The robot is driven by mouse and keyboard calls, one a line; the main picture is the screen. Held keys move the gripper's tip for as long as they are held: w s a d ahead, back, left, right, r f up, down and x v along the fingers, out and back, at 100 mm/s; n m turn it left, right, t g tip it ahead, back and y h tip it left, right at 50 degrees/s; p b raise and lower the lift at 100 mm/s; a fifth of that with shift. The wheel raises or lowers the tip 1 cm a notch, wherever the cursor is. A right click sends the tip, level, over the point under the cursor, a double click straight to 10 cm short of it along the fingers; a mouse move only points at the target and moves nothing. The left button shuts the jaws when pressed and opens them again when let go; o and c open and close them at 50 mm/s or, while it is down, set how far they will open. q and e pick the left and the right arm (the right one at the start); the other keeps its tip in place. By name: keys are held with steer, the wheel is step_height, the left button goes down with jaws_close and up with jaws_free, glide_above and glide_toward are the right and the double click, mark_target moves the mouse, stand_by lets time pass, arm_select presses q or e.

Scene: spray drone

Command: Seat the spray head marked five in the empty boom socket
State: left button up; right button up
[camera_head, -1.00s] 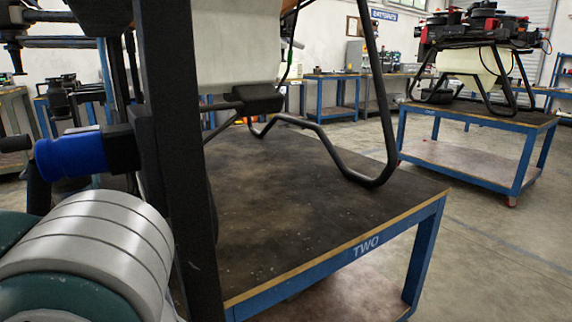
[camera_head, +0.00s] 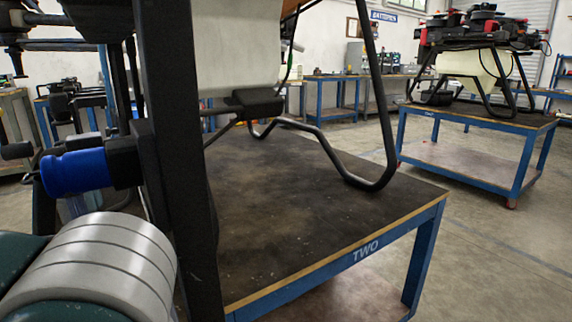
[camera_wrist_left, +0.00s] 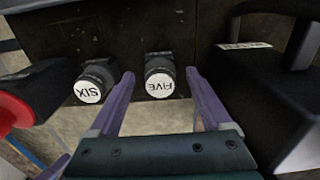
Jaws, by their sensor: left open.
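In the left wrist view, the spray head marked FIVE (camera_wrist_left: 159,78) has a round white face on a dark body and sits against a dark panel. My left gripper (camera_wrist_left: 160,74) is open, with one purple finger on each side of this head. Gaps show between the fingers and the head. The empty boom socket cannot be made out for sure. In the head view, the drone's pale tank (camera_head: 238,50) and black leg (camera_head: 375,120) stand over the table marked TWO (camera_head: 300,215). My right gripper is not in view.
A spray head marked SIX (camera_wrist_left: 91,82) sits left of FIVE. A black box (camera_wrist_left: 275,105) stands close on the right, and a red-rimmed part (camera_wrist_left: 18,108) on the left. A blue cylinder (camera_head: 75,172) sticks out left of a black post (camera_head: 182,150). A second drone (camera_head: 480,50) stands behind.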

arm_select(q)
steer(key=shift+p, duration=0.4)
steer(key=shift+c, duration=0.4)
jaws_close()
steer(key=shift+r, duration=0.15)
stand_by(0.5)
steer(key=shift+r+p, duration=2.85)
steer(key=shift+p, duration=1.1)
